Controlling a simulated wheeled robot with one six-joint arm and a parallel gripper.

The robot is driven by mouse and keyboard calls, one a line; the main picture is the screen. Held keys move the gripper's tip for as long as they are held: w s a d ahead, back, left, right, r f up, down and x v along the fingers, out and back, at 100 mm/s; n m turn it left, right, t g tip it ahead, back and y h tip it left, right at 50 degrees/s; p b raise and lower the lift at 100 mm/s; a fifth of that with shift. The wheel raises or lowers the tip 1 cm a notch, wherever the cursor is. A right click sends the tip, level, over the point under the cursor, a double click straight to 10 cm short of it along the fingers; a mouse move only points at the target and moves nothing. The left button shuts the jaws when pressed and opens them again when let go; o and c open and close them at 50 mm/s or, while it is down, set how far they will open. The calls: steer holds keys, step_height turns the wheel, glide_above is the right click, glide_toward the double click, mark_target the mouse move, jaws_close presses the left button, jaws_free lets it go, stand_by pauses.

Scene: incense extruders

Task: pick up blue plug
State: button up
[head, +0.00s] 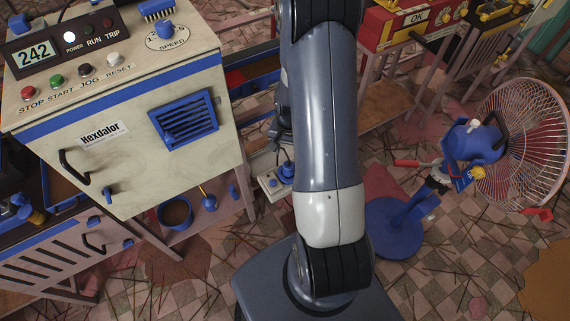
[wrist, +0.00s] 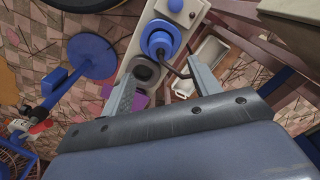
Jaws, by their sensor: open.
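The blue plug (head: 287,170) sits upright in a white power strip (head: 271,186) on the floor, beside the cream cabinet and partly behind my arm in the head view. In the wrist view the plug (wrist: 158,40) shows at upper centre, on the pale strip (wrist: 136,47), with a dark cord running from it. My gripper (wrist: 160,68) is open and empty, its two fingers pointing toward the plug. The plug appears just beyond the fingertips, roughly between their lines. The head view does not show the gripper, which is hidden behind my arm.
The cream control cabinet (head: 120,110) stands left of the strip. A blue pedestal fan (head: 398,225) stands to the right. A pale tray (wrist: 205,65) and table legs lie near the right finger. Sticks litter the tiled floor.

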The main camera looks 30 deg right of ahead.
mark_target(289, 164)
steer(key=shift+f, duration=4.6)
steer(key=shift+c, duration=0.2)
steer(key=c, duration=1)
steer(key=shift+c, duration=0.2)
steer(key=shift+r, duration=0.1)
